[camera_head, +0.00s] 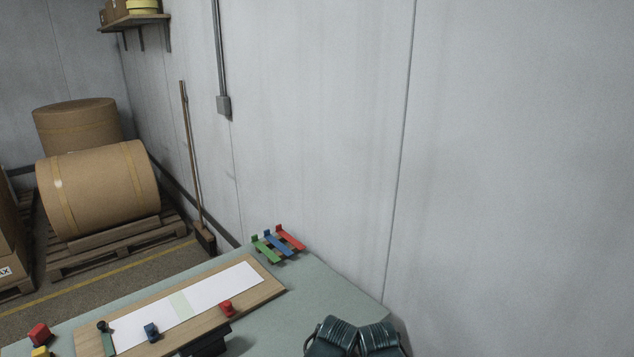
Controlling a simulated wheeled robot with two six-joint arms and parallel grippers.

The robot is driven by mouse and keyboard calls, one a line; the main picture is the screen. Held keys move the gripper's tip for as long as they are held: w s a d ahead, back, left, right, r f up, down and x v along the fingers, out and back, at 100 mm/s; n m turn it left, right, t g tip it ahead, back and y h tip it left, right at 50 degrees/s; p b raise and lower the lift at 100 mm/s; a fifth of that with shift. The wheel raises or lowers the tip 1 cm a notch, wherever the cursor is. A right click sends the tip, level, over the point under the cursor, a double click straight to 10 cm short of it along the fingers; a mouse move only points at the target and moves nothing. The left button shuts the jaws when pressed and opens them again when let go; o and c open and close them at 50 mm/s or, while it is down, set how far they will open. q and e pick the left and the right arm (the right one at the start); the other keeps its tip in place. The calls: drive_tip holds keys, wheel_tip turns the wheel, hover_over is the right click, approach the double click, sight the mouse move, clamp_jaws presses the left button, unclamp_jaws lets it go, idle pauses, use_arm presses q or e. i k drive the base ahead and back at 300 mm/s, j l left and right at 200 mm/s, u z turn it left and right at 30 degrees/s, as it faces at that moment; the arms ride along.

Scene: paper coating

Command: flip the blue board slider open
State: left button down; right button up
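A long wooden board (262,292) lies on the pale green table at the lower left, with a white sheet (215,290) along it and a pale green strip (180,305) across the sheet. A small blue piece (151,332), which looks like the blue board slider, is at the board's near long edge. A red piece (226,309) sits further right along that edge, and a dark green one (103,328) is near the left end. I cannot tell whether the blue piece is open or shut. Neither of my grippers can be made out.
A dark block (205,340), unclear, is at the board's near edge. Green, blue and red strips (285,240) lie at the table's far edge. Red (39,334) and yellow blocks are lower left. Dark ribbed objects (350,338) are at the bottom. The wall stands close behind the table.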

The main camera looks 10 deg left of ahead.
sight(149, 329)
drive_tip(key=u, duration=1.55)
drive_tip(key=i+l+z, duration=0.3)
drive_tip(key=i, duration=0.15)
drive_tip(key=k+j, duration=0.05)
drive_tip(key=j, duration=0.05)
